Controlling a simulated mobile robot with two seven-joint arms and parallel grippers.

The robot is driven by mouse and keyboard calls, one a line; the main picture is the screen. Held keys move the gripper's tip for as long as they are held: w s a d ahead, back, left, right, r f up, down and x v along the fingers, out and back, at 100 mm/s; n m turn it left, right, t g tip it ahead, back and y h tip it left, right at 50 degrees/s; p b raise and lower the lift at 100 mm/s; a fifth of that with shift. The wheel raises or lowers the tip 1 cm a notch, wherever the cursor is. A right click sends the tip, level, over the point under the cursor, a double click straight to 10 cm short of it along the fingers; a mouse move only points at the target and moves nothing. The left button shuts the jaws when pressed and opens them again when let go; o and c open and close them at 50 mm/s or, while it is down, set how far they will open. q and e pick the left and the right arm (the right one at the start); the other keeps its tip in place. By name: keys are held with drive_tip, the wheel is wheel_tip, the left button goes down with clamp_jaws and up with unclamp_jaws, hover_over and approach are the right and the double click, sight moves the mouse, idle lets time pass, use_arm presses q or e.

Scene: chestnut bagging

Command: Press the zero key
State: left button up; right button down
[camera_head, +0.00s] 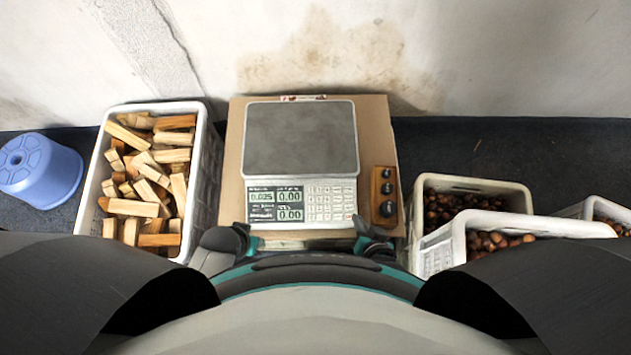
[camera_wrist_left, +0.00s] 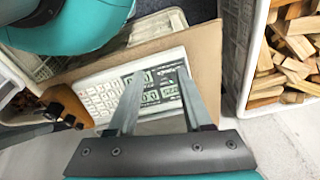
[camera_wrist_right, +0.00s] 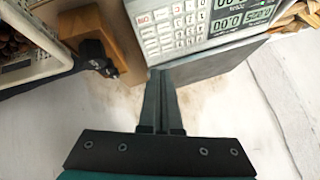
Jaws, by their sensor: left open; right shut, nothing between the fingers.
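The scale (camera_head: 301,140) has a grey weighing plate, with a lit display (camera_head: 275,204) and a pale keypad (camera_head: 330,203) on its front. The display seems to read 0.025, 0.00 and 0.00. The key labels are too small to single out the zero key. My right gripper (camera_head: 368,238) is at the scale's front right; in the right wrist view its shut, empty fingers (camera_wrist_right: 160,75) appear close to the keypad (camera_wrist_right: 168,30); contact cannot be told. My left gripper (camera_head: 243,238) is at the front left. In the left wrist view its fingers (camera_wrist_left: 160,78) are open, with the display between them.
The scale stands on a cardboard box (camera_head: 235,150). A wooden block with dark weights (camera_head: 384,197) lies right of it. A white crate of wood pieces (camera_head: 105,165) and a blue stool (camera_head: 40,170) are left. White crates of chestnuts (camera_head: 480,184) are right.

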sight(349, 189)
use_arm(q)
drive_tip(key=shift+t, duration=0.5)
drive_tip(key=w+b, duration=0.1)
drive_tip(key=b, duration=0.1)
drive_tip(key=w+r+b, duration=0.1)
drive_tip(key=b, duration=0.2)
drive_tip(key=w+b, duration=0.2)
drive_tip(key=b, duration=0.1)
drive_tip(key=shift+d+r, duration=0.25)
use_arm(e)
drive_tip(key=w+a+m+t, duration=0.1)
drive_tip(key=w+m+t, duration=0.3)
drive_tip(key=w, duration=0.3)
drive_tip(key=shift+w+r+h, duration=0.2)
drive_tip(key=shift+r+h, duration=0.05)
drive_tip(key=shift+h, duration=0.15)
use_arm(q)
drive_tip(key=shift+w+r, duration=0.1)
use_arm(e)
drive_tip(key=shift+f, duration=0.1)
